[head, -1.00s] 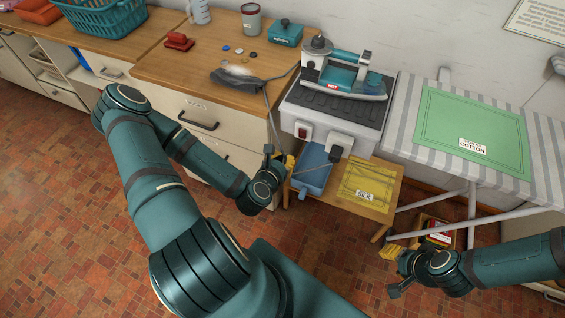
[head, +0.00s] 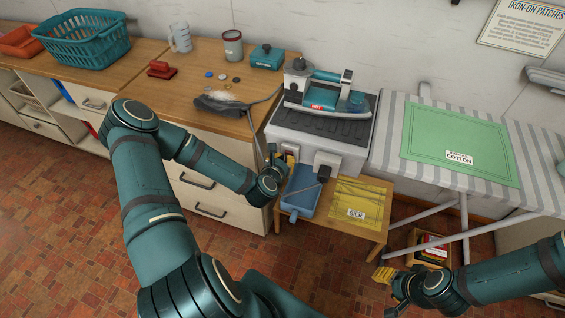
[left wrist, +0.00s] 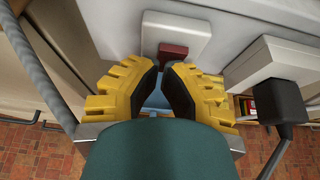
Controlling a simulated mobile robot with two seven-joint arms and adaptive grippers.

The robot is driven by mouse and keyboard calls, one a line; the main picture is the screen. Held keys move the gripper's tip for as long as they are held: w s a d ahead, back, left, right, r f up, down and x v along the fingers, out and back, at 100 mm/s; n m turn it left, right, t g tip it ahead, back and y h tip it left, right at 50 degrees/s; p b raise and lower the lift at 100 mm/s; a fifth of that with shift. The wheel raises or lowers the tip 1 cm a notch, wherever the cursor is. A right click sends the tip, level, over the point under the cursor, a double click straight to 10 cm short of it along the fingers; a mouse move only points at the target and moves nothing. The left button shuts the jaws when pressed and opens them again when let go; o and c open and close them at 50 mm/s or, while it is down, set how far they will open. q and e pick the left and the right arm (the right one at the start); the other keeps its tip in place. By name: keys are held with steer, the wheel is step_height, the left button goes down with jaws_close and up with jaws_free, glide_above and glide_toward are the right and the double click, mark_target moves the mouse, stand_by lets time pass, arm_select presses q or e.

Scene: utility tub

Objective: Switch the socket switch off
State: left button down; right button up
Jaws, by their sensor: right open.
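A white switch plate (left wrist: 178,27) with a dark red rocker switch (left wrist: 173,54) is on the front of the pale utility tub (head: 345,147), seen in the left wrist view. My left gripper (left wrist: 161,68) has its two yellow fingers with black pads just in front of and below the switch. Its tips are close together with a narrow gap, and contact cannot be told. In the head view, my left gripper (head: 287,160) partly covers the plate. My right gripper (head: 384,279) is open and empty, low at the right and away from the tub.
A white socket with a black plug (left wrist: 275,100) and its cord is right of the switch. An iron (head: 328,97) stands on the tub. A blue container (head: 301,190) and yellow cloth (head: 357,203) lie on a low wooden table (head: 340,229). An ironing board (head: 395,140) stands right.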

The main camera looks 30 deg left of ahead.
arm_select(q)
steer(key=shift+w+a+r+p, duration=0.15)
steer(key=shift+w+r+p, duration=0.15)
steer(key=shift+w+p, duration=0.1)
steer(key=shift+f, duration=0.1)
steer(key=shift+r+p, duration=0.5)
steer(key=shift+r, duration=0.3)
